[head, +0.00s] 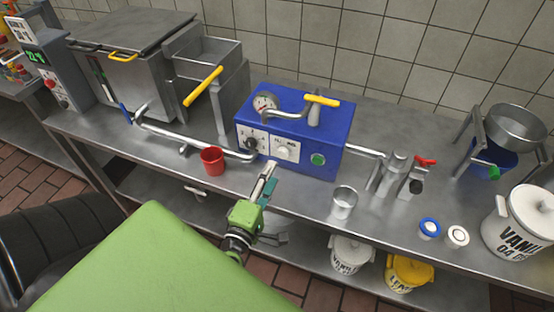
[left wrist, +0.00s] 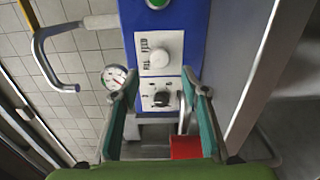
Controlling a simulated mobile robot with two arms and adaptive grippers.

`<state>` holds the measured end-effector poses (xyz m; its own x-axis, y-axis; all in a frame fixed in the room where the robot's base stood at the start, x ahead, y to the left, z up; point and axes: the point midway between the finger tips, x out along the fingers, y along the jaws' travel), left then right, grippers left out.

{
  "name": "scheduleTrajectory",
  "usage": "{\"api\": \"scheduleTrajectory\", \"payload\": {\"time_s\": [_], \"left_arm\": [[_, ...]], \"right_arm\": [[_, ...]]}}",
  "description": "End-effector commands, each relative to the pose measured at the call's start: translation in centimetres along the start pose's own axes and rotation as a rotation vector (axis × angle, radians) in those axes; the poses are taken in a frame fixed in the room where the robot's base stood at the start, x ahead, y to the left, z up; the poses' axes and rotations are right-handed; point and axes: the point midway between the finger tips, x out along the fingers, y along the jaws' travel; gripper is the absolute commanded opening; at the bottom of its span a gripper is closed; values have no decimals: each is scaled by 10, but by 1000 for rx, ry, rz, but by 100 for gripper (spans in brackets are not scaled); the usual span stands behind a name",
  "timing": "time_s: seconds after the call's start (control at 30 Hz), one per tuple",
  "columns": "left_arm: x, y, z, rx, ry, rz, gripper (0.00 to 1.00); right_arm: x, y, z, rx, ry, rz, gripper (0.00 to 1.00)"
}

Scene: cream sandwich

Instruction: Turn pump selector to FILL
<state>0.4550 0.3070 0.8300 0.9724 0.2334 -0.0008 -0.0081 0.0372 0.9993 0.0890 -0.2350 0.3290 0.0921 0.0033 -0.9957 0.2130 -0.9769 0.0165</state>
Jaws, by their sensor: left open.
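The blue pump box (head: 335,128) stands mid-bench. Its front carries a black knob (head: 250,143) on a white plate at the left, a white knob (head: 284,151) beside it and a green button (head: 318,159). In the left wrist view the black knob (left wrist: 161,99) is lower and the white knob (left wrist: 159,58) above it.
A red cup (head: 212,161) stands left of the gripper, near the bench edge. A metal cup (head: 344,202) stands to its right. A pressure gauge (head: 265,102) and a yellow-handled lever (head: 322,100) top the box. Steel pipes run out on both sides.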

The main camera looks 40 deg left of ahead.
Motion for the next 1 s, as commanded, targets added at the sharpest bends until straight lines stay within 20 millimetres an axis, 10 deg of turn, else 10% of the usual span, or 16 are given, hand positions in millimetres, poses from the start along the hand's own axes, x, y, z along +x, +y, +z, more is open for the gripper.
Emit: {"api": "scheduleTrajectory", "payload": {"time_s": [0.3,1.0], "left_arm": [[-41,0,0,0,0,-1,41],[-42,1,10,21,-34,-5,41]], "right_arm": [[0,0,0,0,0,0,40],[0,0,0,0,0,0,40]]}}
